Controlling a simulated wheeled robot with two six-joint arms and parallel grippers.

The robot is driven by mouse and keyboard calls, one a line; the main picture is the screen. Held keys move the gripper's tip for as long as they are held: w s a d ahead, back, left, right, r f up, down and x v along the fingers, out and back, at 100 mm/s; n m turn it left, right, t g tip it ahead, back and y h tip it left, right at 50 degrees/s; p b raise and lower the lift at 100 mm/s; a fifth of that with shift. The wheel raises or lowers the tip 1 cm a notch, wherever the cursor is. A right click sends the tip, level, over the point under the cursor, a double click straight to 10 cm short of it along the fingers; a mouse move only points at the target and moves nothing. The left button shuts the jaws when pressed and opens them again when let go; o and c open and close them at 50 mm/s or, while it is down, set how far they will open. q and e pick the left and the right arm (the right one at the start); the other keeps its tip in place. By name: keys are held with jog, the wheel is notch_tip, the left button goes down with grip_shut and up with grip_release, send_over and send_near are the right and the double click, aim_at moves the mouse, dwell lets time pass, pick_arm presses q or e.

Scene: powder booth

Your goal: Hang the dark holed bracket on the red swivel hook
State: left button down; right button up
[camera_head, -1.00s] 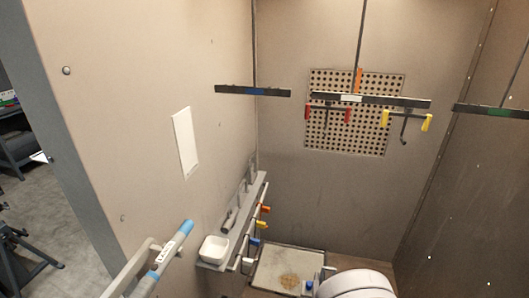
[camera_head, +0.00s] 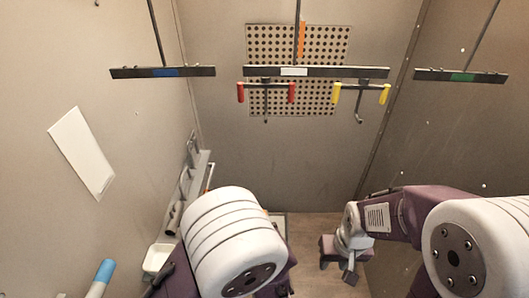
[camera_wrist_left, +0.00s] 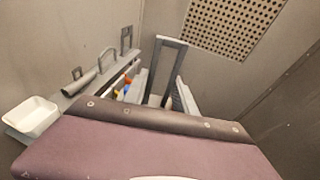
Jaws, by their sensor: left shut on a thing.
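The red swivel hook (camera_head: 266,100) hangs under the middle dark bar in the head view. It has a red tip at each end of its crosspiece and a thin stem hanging down, with nothing on it. In the left wrist view, my left gripper (camera_wrist_left: 163,98) is shut on a dark frame-like bracket (camera_wrist_left: 172,42) with a large opening, which stands up ahead of the wrist. In the head view my left arm's white link hides this gripper and the bracket. My right gripper (camera_head: 349,268) is low at the right, above the floor; its jaw opening is unclear.
A yellow-tipped hook (camera_head: 360,100) hangs right of the red one. Bars with blue (camera_head: 163,72) and green (camera_head: 462,76) marks hang at either side. A perforated panel (camera_head: 330,45) is behind. A wall shelf (camera_wrist_left: 100,82) holds several parts beside a white tray (camera_wrist_left: 31,116).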

pick_arm(q)
jog(key=s+d+r+m+h+p, duration=0.15)
jog(key=r+p, duration=0.25)
jog(key=r, duration=0.6)
jog(key=s+d+r+m+h+p, duration=0.1)
jog(key=d+r+h+p, duration=0.15)
jog(key=r, duration=0.85)
jog(key=w, duration=0.7)
jog(key=shift+w+d+f, duration=0.3)
jog(key=shift+d+f, duration=0.05)
jog(key=shift+f, duration=0.05)
jog(key=shift+w, duration=0.1)
jog(key=shift+w+b, duration=0.85)
jog(key=shift+w, duration=1.4)
jog(key=shift+f, duration=0.15)
